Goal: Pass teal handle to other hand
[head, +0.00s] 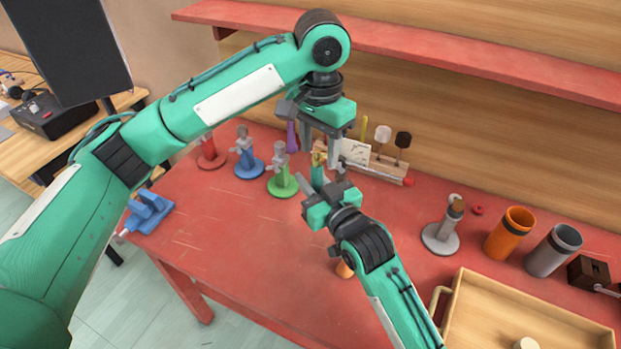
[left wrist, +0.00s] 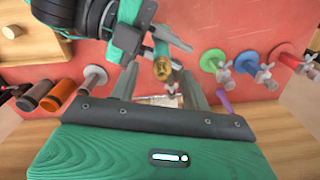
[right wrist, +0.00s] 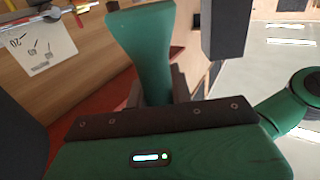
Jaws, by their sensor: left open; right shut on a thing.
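The teal handle (head: 317,171) stands roughly upright in the head view, with a brass-coloured end (head: 318,157) on top. My right gripper (head: 320,186) is shut on its lower part. In the right wrist view the handle (right wrist: 142,45) rises from between the jaws and widens at its far end. My left gripper (head: 321,158) is open and points down over the handle from above. In the left wrist view the brass end (left wrist: 162,68) shows between the spread fingers (left wrist: 160,88), apart from both. How deep it sits between them is unclear.
Red (head: 211,161), blue (head: 250,168) and green (head: 283,185) stands are left of the grippers. A rack (head: 378,166) is behind. A grey stand (head: 440,237), orange cup (head: 510,233), grey cup (head: 553,250) and wooden tray (head: 450,310) are right.

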